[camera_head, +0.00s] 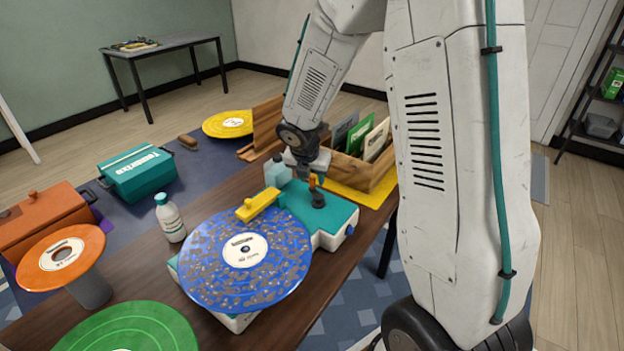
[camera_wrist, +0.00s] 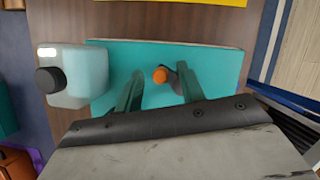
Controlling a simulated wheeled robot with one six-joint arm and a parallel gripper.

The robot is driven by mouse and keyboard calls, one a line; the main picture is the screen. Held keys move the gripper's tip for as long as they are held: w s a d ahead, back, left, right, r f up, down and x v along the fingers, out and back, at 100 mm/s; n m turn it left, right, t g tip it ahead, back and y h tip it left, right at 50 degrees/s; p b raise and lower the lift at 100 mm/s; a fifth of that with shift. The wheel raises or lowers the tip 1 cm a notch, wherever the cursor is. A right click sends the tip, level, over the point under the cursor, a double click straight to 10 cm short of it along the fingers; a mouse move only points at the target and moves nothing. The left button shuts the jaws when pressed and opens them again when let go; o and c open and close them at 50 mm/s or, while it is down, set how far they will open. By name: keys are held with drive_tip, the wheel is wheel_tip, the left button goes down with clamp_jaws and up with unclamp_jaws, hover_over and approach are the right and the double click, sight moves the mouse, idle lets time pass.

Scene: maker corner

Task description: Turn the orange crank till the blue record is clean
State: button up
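The blue record (camera_head: 215,260) lies on the teal and white cleaning machine (camera_head: 335,215). Grey-brown specks cover much of its face around a white label. The orange crank (camera_head: 312,184) stands upright on a dark hub at the machine's right part. My gripper (camera_head: 308,176) is directly over the crank, pointing down. In the wrist view the crank's round orange knob (camera_wrist: 160,75) shows between the two green fingers of my gripper (camera_wrist: 160,82). The fingers are apart, with gaps beside the knob. Whether the fingertips reach down to knob height is hard to tell.
A yellow brush arm (camera_head: 258,204) reaches over the record's edge. A pale bottle (camera_wrist: 75,78) stands beside the machine, close to my gripper. A white bottle (camera_head: 170,218) is at the left. A wooden record crate (camera_head: 382,185) stands behind the crank.

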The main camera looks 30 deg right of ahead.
drive_tip(key=shift+w+d+f, duration=0.2)
drive_tip(key=shift+d+f, duration=0.05)
drive_tip(key=shift+f, duration=0.4)
clamp_jaws()
